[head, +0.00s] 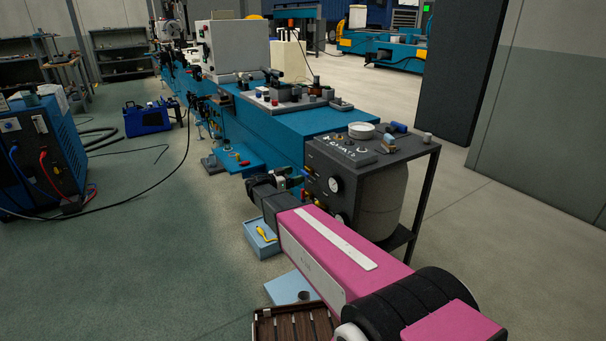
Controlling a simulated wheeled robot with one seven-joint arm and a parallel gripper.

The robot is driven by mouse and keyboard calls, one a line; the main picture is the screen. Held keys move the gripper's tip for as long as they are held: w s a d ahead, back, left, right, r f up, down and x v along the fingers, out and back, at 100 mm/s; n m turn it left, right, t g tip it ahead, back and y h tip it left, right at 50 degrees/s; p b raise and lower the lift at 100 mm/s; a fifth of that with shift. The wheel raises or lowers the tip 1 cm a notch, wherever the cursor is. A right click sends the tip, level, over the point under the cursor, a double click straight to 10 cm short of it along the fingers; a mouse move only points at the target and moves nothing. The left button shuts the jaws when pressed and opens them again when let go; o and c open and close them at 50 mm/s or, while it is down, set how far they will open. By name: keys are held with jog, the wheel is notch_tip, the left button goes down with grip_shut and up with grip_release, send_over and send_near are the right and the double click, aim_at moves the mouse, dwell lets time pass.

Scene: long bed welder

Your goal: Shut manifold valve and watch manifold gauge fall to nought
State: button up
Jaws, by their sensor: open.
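The dark manifold panel (318,166) is on the front of a small black-framed stand at the end of the blue welder bed. A round white-faced gauge (335,184) is on this panel; its needle is too small to read. A second dial (341,217) sits lower, partly hidden by my pink arm. Small red and yellow parts (301,194) show at the panel's left edge; I cannot tell which is the manifold valve. My gripper (291,180) is open beside that edge, left of the gauge. Whether its fingers touch or surround anything is unclear.
The stand's top (375,149) carries a white round dish (361,130) and small items. Below my arm are a blue tray (262,243) with a yellow tool and a brown slatted crate (292,324).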

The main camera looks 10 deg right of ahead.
aim_at(303, 172)
jog(key=shift+x, duration=2.45)
jog(key=c, duration=0.9)
